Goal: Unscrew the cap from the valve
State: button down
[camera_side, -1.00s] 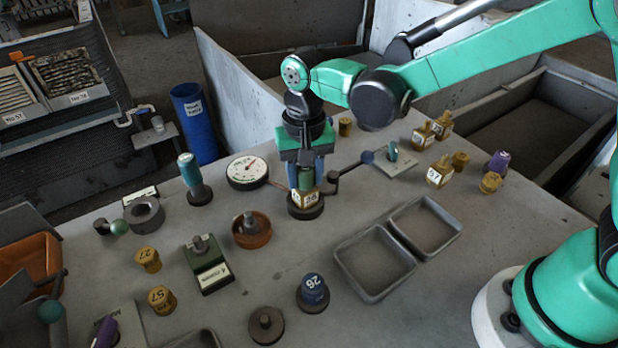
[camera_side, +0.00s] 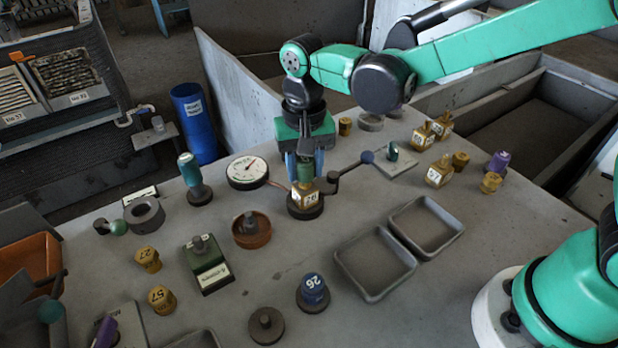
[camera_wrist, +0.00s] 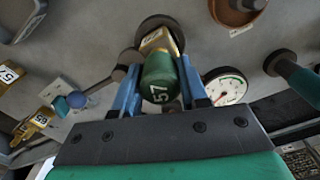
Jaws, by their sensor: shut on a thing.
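The valve (camera_side: 304,200) is a brass body with white number labels on a dark round base near the middle of the table. It also shows at the top of the wrist view (camera_wrist: 156,41). Its green cap (camera_wrist: 160,78), marked 57, is directly above the brass body; it shows in the side view (camera_side: 305,172) too. My gripper (camera_side: 305,166) points down from above, its blue fingers shut on the cap from both sides. In the wrist view my gripper (camera_wrist: 159,68) has one finger on each side of the cap. I cannot tell whether cap and body still touch.
A lever with a blue ball (camera_side: 367,157) is just right of the valve. A dial gauge (camera_side: 247,171) is close on its left. A brown round dish (camera_side: 251,231) is in front left. Two empty grey trays (camera_side: 375,265) (camera_side: 426,226) are in front right.

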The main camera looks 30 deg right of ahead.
aim_at(305, 159)
jog(key=shift+r, duration=2.2)
